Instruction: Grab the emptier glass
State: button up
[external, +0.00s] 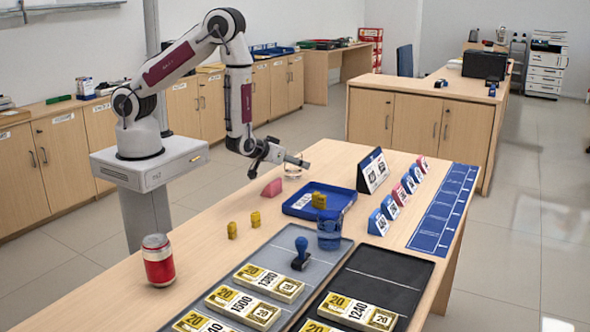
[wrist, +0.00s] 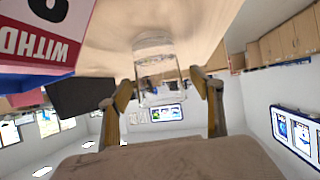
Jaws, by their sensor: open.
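A clear glass (wrist: 158,72) stands between my gripper's two spread fingers in the wrist view, with a gap on each side. How much it holds is hard to tell; it looks clear. In the external view, the clear glass (external: 298,159) shows faintly at the tip of my gripper (external: 281,156), near the counter's far edge. My gripper, also in the wrist view (wrist: 164,92), is open. A second, blue-looking glass (external: 329,235) stands beside the grey mat, in front of the blue tray; its fill level is unclear.
A blue tray (external: 298,207) and a sign stand (external: 372,171) are near the clear glass. A pink block (external: 272,188) sits close below my gripper. Yellow pieces, a blue stamp (external: 301,255), banknote bundles and a red can (external: 158,261) are nearer the front.

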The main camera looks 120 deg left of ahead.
dwell(0.4)
jog(key=c, duration=1.4)
jog(key=shift+r, duration=0.35)
notch_tip(320, 180, up, 9)
dwell(0.6)
jog(key=shift+r, duration=0.15)
dwell(0.8)
